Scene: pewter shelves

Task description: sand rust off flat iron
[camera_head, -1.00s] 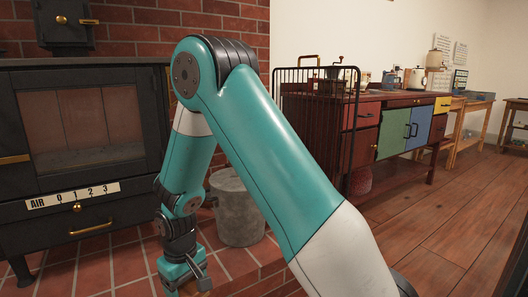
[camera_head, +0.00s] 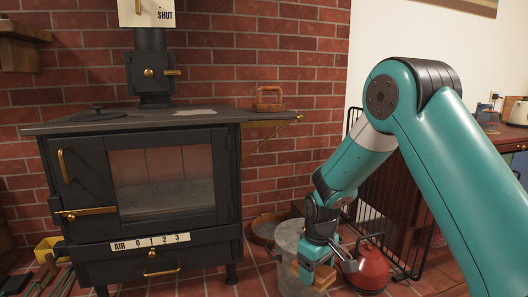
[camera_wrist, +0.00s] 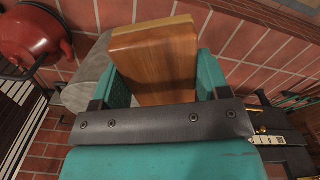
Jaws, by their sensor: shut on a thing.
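A rust-brown flat iron (camera_head: 270,100) with a raised handle stands at the right end of the black stove's top in the head view. My gripper (camera_head: 322,268) hangs low in front of a grey bucket, well below and to the right of the iron. It is shut on a wooden block (camera_wrist: 155,60), which shows between the teal fingers in the wrist view. The block's far face is hidden, so I cannot tell whether it carries sandpaper. The iron does not show clearly in the wrist view.
The grey bucket (camera_head: 290,240) and a red kettle (camera_head: 372,270) stand on the floor near my gripper. A black wire guard (camera_head: 405,215) and a cabinet are at right.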

